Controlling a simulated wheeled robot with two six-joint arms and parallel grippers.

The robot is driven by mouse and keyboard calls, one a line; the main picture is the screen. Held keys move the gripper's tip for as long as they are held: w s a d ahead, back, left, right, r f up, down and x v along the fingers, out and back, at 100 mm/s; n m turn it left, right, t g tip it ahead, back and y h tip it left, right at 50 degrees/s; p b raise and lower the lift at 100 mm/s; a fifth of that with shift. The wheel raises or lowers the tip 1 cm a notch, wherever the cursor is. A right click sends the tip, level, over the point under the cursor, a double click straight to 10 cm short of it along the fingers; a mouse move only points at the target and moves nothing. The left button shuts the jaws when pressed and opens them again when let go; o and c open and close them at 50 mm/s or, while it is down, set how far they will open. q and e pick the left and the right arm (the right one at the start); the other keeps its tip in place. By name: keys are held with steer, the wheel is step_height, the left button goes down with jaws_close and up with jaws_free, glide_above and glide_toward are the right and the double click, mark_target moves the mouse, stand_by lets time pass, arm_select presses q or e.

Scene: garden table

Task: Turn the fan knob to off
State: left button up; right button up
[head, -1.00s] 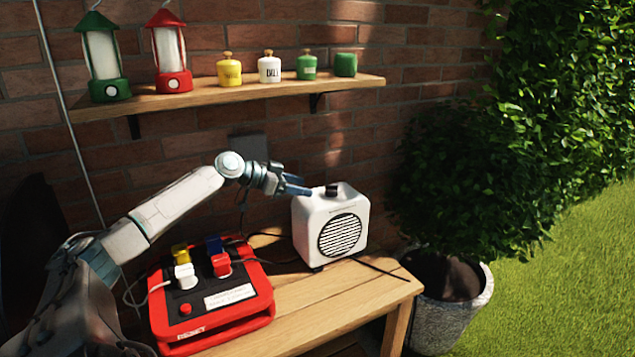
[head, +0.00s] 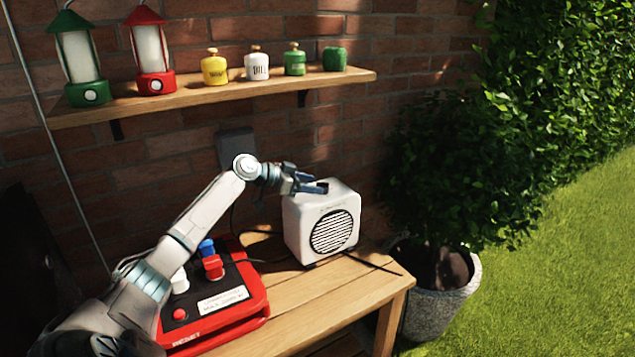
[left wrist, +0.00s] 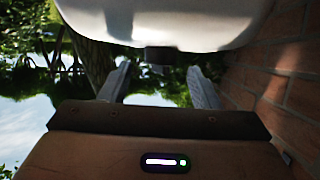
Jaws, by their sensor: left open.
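The white fan heater (head: 300,228) stands on the bench with its round dark grille (head: 331,232) facing out. Its dark knob is on top and is largely hidden behind my fingers in the head view. My left gripper (head: 314,186) is open at the fan's top, level with the knob. In the left wrist view the fan's white body (left wrist: 165,22) fills the top, and the dark knob (left wrist: 158,57) shows between the open fingers (left wrist: 160,72), with gaps on both sides. I cannot read the knob's setting. My right gripper is not in view.
A red power box (head: 235,318) with plugs sits left of the fan on the wooden bench (head: 325,300). A shelf (head: 215,100) above holds two lanterns and several small jars. A potted bush (head: 440,310) stands at the right.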

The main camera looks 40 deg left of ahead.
arm_select(q)
steer(key=shift+x, duration=1.45)
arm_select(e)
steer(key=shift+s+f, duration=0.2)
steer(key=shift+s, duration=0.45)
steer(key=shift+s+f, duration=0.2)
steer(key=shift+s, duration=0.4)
arm_select(q)
steer(key=c, duration=1)
steer(key=shift+p, duration=0.3)
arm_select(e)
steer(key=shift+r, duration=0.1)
